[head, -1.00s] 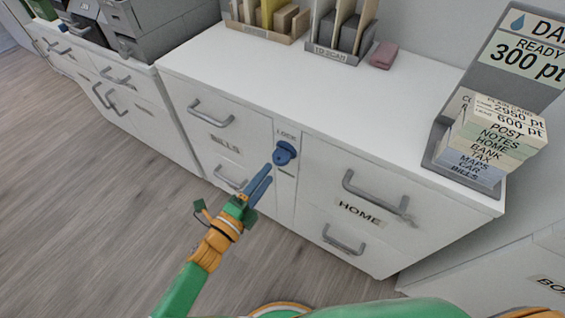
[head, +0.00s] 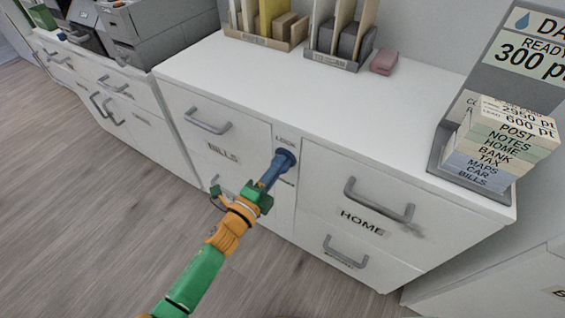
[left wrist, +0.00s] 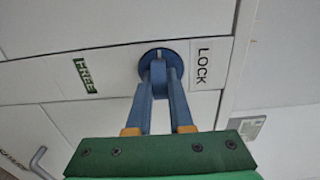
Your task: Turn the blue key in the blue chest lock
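The blue key sits in the round blue lock (head: 285,159) on the front of the white cabinet, on the narrow panel between the drawers. In the left wrist view the lock (left wrist: 148,66) shows as a blue disc with the blue key (left wrist: 158,72) standing out from it. My left gripper (head: 274,172) reaches up to the lock from the lower left. Its two blue fingers (left wrist: 159,80) lean together and look shut on the key, partly hiding it. A LOCK label (left wrist: 203,63) and a green FREE label (left wrist: 85,76) flank the lock. My right gripper is not in view.
Drawer handles stick out on both sides of the lock, at BILLS (head: 208,122) and HOME (head: 380,204). The white cabinet top (head: 300,95) is mostly clear. File racks (head: 338,52), a pink block (head: 384,62) and a card stack (head: 500,145) stand on it.

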